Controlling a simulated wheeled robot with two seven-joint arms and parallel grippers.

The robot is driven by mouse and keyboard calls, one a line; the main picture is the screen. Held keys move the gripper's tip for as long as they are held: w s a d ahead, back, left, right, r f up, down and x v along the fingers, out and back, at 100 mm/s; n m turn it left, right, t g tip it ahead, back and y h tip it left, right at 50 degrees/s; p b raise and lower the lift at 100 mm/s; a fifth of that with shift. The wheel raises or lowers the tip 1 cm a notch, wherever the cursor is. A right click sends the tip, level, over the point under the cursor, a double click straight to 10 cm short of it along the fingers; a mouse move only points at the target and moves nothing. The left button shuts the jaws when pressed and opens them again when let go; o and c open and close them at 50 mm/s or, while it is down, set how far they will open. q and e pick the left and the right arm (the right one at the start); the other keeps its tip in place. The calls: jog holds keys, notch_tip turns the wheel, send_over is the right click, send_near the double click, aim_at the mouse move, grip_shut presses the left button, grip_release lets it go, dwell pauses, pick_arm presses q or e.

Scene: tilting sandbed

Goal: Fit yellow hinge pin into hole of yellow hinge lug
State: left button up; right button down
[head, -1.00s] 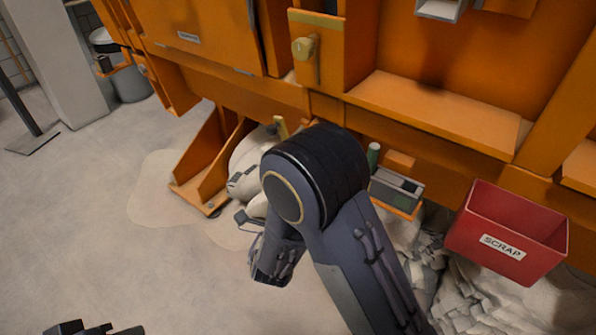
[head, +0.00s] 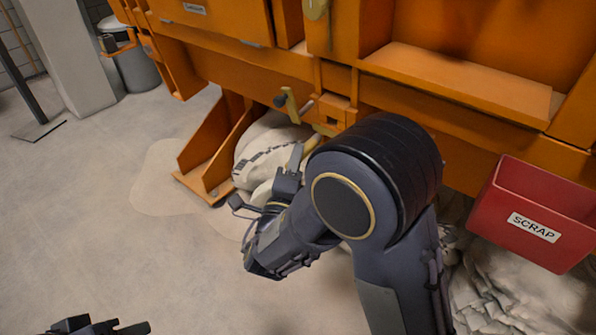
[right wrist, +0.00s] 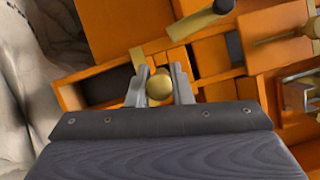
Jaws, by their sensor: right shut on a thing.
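My right gripper (head: 304,150) is low in front of the orange machine, with its fingers pointing at the machine. In the right wrist view (right wrist: 159,88) it is shut on the yellow hinge pin (right wrist: 159,87), whose round end shows between the fingers. My arm hides most of the pin in the head view. A small yellowish patch with a dark spot (head: 332,121) is on the machine's lower edge beyond the gripper; I cannot tell whether it is the yellow hinge lug. The pin appears apart from it. My left gripper (head: 100,328) is partly visible at the bottom left; its jaw state is unclear.
A yellow lever with a dark knob (head: 292,104) sticks out near the gripper, and shows in the wrist view (right wrist: 204,18). White sacks (head: 262,145) lie below the machine beside an orange bracket (head: 215,155). A red scrap bin (head: 535,228) stands right.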

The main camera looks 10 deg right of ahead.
aim_at(309, 144)
jog(key=shift+s+r, duration=0.1)
dwell(0.3)
jog(key=shift+r+p, duration=0.1)
jog(key=shift+p, duration=0.5)
jog(key=shift+d+r+p, duration=0.1)
jog(key=shift+d+p, duration=0.05)
jog(key=shift+p, duration=0.15)
jog(key=shift+w+d+r+p, duration=0.2)
jog(key=shift+w+d+p, duration=0.85)
jog(key=shift+d, duration=0.1)
jog(key=shift+w+d, duration=0.3)
jog(key=shift+d, duration=0.1)
jog(key=shift+p, duration=0.7)
jog(key=shift+w+d+r+p, duration=0.2)
jog(key=shift+w+d+p, duration=0.4)
jog(key=shift+d, duration=0.2)
jog(key=shift+w+d+r+p, duration=0.15)
jog(key=shift+w+d+p, duration=0.45)
jog(key=shift+d, duration=0.15)
jog(key=shift+w+d+r+p, duration=0.2)
jog(key=shift+w+d+p, duration=0.4)
jog(key=shift+d, duration=0.2)
